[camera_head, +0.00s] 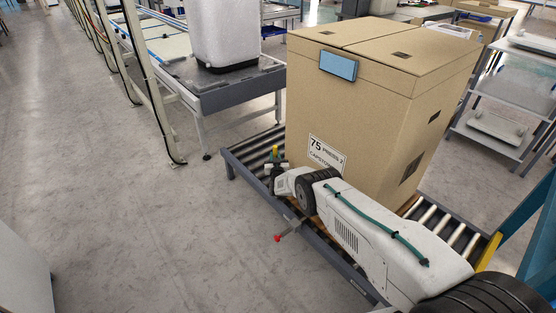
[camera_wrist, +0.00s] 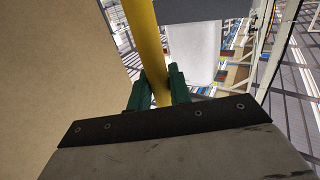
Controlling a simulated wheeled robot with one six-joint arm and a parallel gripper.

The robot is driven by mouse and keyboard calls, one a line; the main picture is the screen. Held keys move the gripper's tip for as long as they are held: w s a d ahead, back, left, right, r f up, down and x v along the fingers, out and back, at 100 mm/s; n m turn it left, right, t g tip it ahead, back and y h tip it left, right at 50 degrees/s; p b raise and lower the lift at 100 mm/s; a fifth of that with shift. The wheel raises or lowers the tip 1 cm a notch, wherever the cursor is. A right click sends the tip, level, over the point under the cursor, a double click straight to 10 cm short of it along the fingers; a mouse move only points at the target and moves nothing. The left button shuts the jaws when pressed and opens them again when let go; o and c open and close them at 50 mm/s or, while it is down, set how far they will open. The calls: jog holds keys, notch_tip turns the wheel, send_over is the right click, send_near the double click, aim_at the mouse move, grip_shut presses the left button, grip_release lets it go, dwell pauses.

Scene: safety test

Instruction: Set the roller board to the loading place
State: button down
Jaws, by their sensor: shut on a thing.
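A roller board with metal rollers in a dark frame (camera_head: 246,172) stands low on the floor, running from the centre toward the lower right. A large cardboard box (camera_head: 365,105) labelled "75 PRESS 2" rests on it and hides its middle. My gripper (camera_head: 276,168) is beside the box's lower left corner, at the roller board's far end. In the wrist view, my gripper's green fingers (camera_wrist: 159,88) are shut on a yellow bar (camera_wrist: 143,35). The bar's top shows as a small yellow tip (camera_head: 275,151) in the head view. The bar's lower end is hidden.
A lever with a red knob (camera_head: 277,238) sticks out from the roller board's near side. A grey table (camera_head: 225,90) with a white container stands behind. Metal shelves (camera_head: 505,105) stand at the right. The floor at the left (camera_head: 110,200) is free.

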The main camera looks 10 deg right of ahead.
jog(key=shift+w, duration=0.25)
jog(key=c, duration=1.3)
grip_release()
jog(key=shift+c, duration=0.2)
jog(key=shift+a, duration=0.1)
jog(key=shift+s, duration=0.1)
jog(key=s, duration=0.7)
jog(key=shift+s+a, duration=0.3)
jog(key=shift+a, duration=0.05)
